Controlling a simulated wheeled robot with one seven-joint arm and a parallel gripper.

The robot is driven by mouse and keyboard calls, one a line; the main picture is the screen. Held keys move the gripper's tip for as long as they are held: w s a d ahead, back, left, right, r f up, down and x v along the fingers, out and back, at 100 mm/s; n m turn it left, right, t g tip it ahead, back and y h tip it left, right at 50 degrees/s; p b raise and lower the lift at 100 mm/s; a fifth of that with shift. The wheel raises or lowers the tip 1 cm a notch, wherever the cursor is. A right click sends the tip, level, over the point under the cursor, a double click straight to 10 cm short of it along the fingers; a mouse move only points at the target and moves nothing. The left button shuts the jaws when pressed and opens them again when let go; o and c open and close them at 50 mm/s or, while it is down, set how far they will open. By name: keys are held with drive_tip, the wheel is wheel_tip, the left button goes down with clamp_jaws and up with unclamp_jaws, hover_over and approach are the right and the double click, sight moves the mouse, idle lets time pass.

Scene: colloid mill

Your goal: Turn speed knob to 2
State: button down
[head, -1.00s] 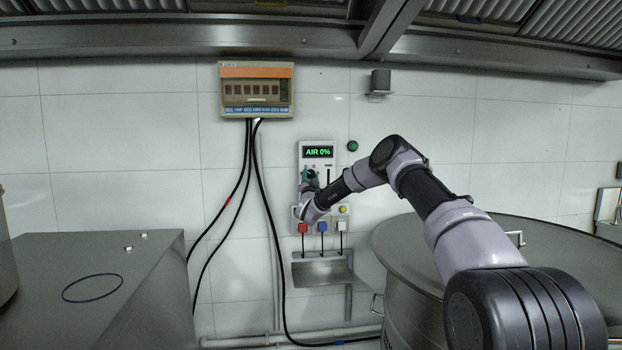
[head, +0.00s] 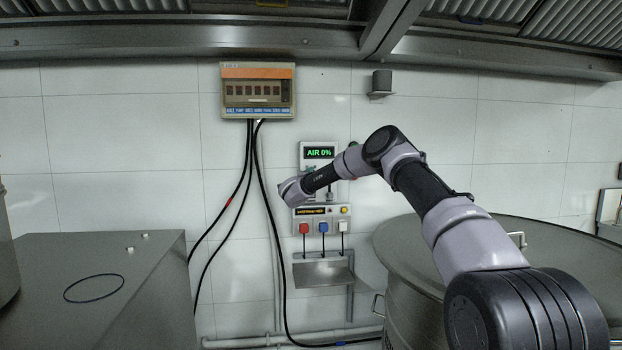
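A control panel hangs on the tiled wall. Its upper unit (head: 318,150) has a green display (head: 320,153) reading "AIR 0%". Its lower unit (head: 322,219) carries a small orange-lit strip (head: 314,211), a yellow button (head: 344,210), and red, blue and white plugs below. I cannot make out the speed knob; part of the panel is behind my arm. The end of my arm is in front of the left side of the panel, between the two units. My gripper's fingers are hidden behind the wrist, so neither their opening nor any contact shows.
A breaker box (head: 258,90) hangs at upper left, with black cables running down. A metal shelf (head: 323,273) sits below the panel. A large steel vessel (head: 400,255) stands at right, a steel cabinet (head: 90,270) at left.

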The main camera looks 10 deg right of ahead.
drive_tip(key=m, duration=0.2)
drive_tip(key=m+g, duration=0.1)
drive_tip(key=m, duration=0.1)
drive_tip(key=shift+r+g+y, duration=0.1)
drive_tip(key=shift+g+y, duration=0.2)
drive_tip(key=shift+m, duration=0.4)
drive_tip(key=shift+c, duration=1.5)
unclamp_jaws()
drive_tip(key=shift+s, duration=0.1)
drive_tip(key=v, duration=1)
drive_tip(key=shift+s+r, duration=0.15)
drive_tip(key=shift+s, duration=0.15)
drive_tip(key=shift+a+r, duration=0.1)
drive_tip(key=shift+a, duration=0.05)
